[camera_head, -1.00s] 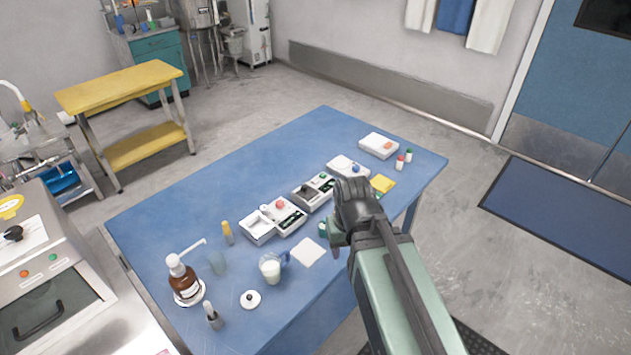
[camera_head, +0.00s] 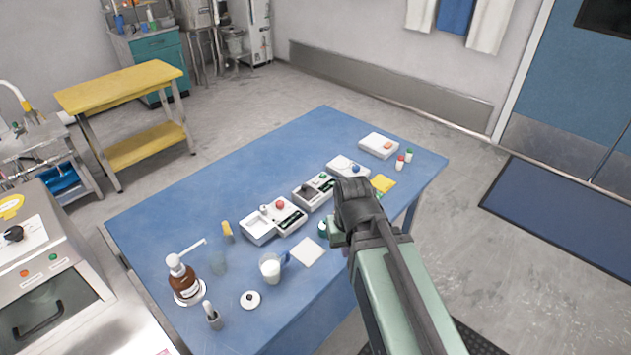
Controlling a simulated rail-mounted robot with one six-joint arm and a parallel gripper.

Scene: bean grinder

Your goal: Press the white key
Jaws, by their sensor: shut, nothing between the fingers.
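A row of small white and grey devices stands along the blue table. The nearest device (camera_head: 257,231) carries a red button (camera_head: 280,205) and a small white knob (camera_head: 264,210), which may be the white key. A grey-topped device (camera_head: 307,198) with a green button is beside it. A white device with a blue knob (camera_head: 355,168) and one with an orange button (camera_head: 388,146) stand farther back. My gripper (camera_head: 346,186) is over the table's right side, close to the grey-topped and blue-knob devices in the picture. It is shut and empty. My arm hides part of the table; contact cannot be told.
On the blue table (camera_head: 170,220) are a brown pump bottle (camera_head: 184,281), a milk-filled beaker (camera_head: 271,268), a white pad (camera_head: 308,252), a yellow pad (camera_head: 383,184) and small red- and green-capped vials (camera_head: 400,163). The table's back left is clear.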

